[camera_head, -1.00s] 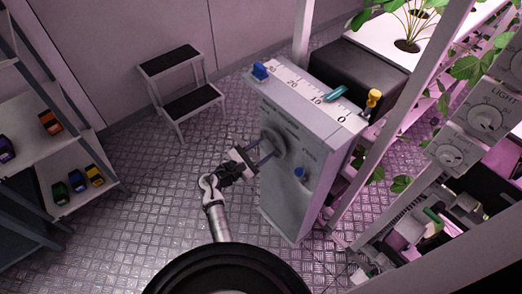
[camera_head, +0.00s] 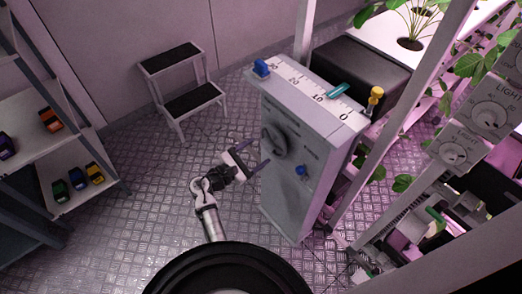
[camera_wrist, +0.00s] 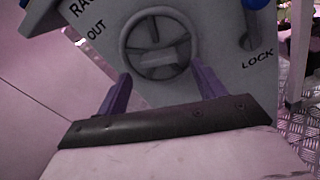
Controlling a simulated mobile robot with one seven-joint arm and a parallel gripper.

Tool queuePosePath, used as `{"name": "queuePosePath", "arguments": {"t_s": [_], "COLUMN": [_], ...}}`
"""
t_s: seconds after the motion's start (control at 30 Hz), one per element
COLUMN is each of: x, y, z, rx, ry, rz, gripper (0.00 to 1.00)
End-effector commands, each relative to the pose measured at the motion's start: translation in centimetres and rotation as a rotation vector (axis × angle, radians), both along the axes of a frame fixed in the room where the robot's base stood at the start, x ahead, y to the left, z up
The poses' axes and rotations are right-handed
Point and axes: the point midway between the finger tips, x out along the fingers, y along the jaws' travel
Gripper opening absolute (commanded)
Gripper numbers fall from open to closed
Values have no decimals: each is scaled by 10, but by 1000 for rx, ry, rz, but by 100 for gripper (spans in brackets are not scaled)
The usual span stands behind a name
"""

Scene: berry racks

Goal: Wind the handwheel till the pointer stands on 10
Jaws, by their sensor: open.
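The grey handwheel (camera_head: 275,141) is on the front face of a tall grey cabinet (camera_head: 290,195); the wrist view shows it close up as a round spoked wheel (camera_wrist: 158,44). My gripper (camera_head: 259,152) is open and empty, its fingers pointing at the wheel, with a visible gap before the face. In the wrist view the purple fingers of the gripper (camera_wrist: 160,80) stand apart, either side of the wheel's lower part. The teal pointer (camera_head: 338,90) lies across the scale (camera_head: 306,90) on the cabinet top, at about the 10 mark; the exact reading is too small to tell.
A blue lever (camera_head: 302,170) marked LOCK is right of the wheel. A blue piece (camera_head: 261,67) and a yellow knob (camera_head: 375,94) stand at the scale's ends. Floor between is free.

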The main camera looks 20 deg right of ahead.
Motion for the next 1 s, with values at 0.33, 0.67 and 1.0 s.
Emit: {"name": "queuePosePath", "arguments": {"t_s": [0.33, 0.67, 1.0], "x": [-26, -36, -36], "y": [75, 101, 101], "z": [-3, -1, -1], "rx": [1, 0, 7], "ry": [-1, 0, -21], "rz": [5, 1, 1], "gripper": [69, 69, 69]}}
